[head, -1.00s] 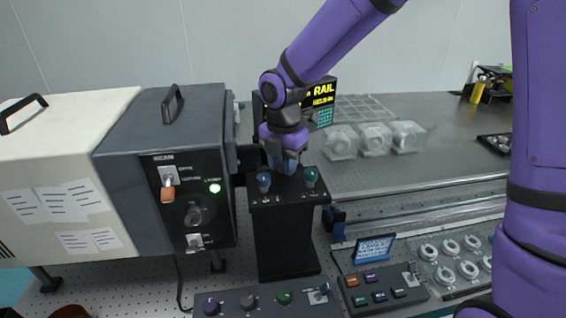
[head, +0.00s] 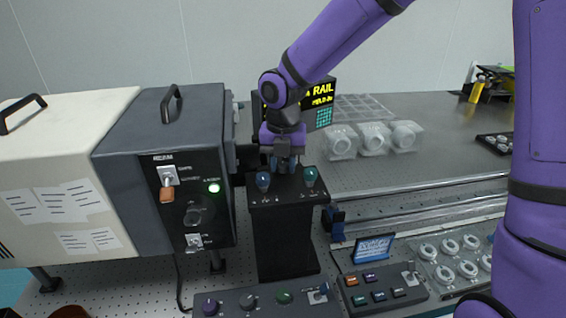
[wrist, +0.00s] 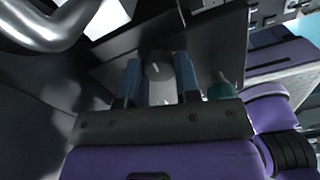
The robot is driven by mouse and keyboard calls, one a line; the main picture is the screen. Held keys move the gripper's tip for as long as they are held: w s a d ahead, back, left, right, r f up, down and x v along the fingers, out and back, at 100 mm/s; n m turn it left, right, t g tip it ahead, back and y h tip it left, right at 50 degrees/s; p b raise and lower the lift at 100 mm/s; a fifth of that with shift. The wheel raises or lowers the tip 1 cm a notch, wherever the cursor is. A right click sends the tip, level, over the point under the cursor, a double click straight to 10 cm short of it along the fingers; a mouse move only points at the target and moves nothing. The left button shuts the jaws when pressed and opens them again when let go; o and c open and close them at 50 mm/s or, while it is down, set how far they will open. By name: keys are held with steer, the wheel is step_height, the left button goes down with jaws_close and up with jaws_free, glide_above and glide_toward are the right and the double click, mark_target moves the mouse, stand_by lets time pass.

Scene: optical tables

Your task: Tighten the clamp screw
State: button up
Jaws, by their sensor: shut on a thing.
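My gripper (head: 284,166) points down over the rear of the black post's top (head: 262,200), between and behind a blue knob (head: 263,181) and a green knob (head: 310,176). In the wrist view its two blue-grey fingers (wrist: 160,80) are shut on a grey round-ended part (wrist: 157,70), which looks like the clamp screw. In the head view that part is hidden by the fingers and wrist. The green knob also shows in the wrist view (wrist: 221,88), just right of the fingers.
A dark instrument box (head: 165,190) with switches and a lit green lamp stands close on the left. A display reading RAIL (head: 322,95) is behind my wrist. Control boxes (head: 265,302) lie in front. Wrapped parts (head: 372,137) sit on the table at the right.

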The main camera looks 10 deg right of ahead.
mark_target(284, 165)
steer(key=o, duration=0.9)
steer(key=shift+r, duration=0.15)
step_height(284, 165, up, 11)
steer(key=shift+f, duration=0.2)
steer(key=s+d+r+m+t, duration=0.1)
steer(key=s+d+r+m, duration=0.1)
steer(key=s+d+m, duration=0.4)
steer(key=s+d+r+m+t, duration=0.2)
steer(key=s+d+m, duration=0.5)
steer(key=m, duration=0.9)
steer(key=s+d+r+m+t, duration=0.2)
steer(key=s+d+r+m, duration=0.1)
steer(key=s+d+m, duration=0.4)
steer(key=shift+s+d+r+m, duration=0.15)
steer(key=shift+s+r+m, duration=0.05)
steer(key=shift+s+m, duration=0.8)
steer(key=shift+s+d+r+m, duration=0.1)
steer(key=shift+s+r+m, duration=0.05)
steer(key=shift+s+m, duration=0.8)
